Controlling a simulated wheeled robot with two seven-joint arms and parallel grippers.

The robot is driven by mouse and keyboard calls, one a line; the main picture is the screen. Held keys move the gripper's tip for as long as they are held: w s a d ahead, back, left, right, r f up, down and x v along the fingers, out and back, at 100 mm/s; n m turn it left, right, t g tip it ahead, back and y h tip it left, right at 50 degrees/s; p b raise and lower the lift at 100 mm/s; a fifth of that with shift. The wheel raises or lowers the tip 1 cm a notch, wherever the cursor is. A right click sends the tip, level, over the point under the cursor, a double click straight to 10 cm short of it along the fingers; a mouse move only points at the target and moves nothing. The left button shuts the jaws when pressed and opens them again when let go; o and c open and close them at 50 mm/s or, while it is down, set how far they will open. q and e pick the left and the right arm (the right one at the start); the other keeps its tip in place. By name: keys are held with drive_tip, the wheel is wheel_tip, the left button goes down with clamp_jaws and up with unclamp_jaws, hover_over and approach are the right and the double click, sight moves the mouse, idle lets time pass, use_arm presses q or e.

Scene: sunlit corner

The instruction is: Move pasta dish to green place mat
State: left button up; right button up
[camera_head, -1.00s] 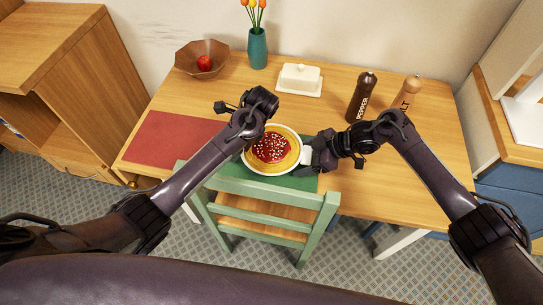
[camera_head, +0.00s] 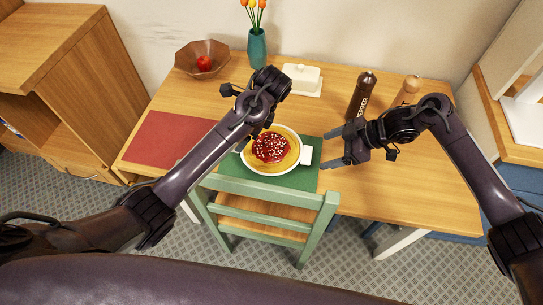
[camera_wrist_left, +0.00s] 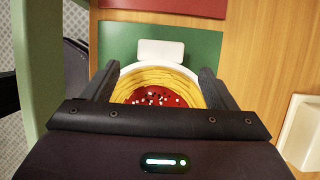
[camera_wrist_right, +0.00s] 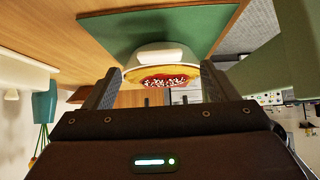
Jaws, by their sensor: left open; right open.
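The pasta dish (camera_head: 271,149) is a round white dish with handles, holding yellow pasta, red sauce and white bits. It sits upright on the green place mat (camera_head: 310,145). My right gripper (camera_head: 325,148) is open and empty, apart from the dish, just right of its right handle (camera_head: 306,155). The dish also shows ahead of it in the right wrist view (camera_wrist_right: 160,75). My left gripper (camera_wrist_left: 159,75) is open, with its fingers either side of the dish in the left wrist view; I cannot tell if they touch it.
A green chair (camera_head: 265,190) stands at the near edge. A red mat (camera_head: 170,138) lies left. A bowl with an apple (camera_head: 203,62), vase (camera_head: 257,48), butter dish (camera_head: 302,80), pepper mill (camera_head: 361,97) and salt mill (camera_head: 407,90) stand behind. The front right of the table is clear.

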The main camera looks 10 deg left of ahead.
drive_tip(key=shift+v, duration=1.45)
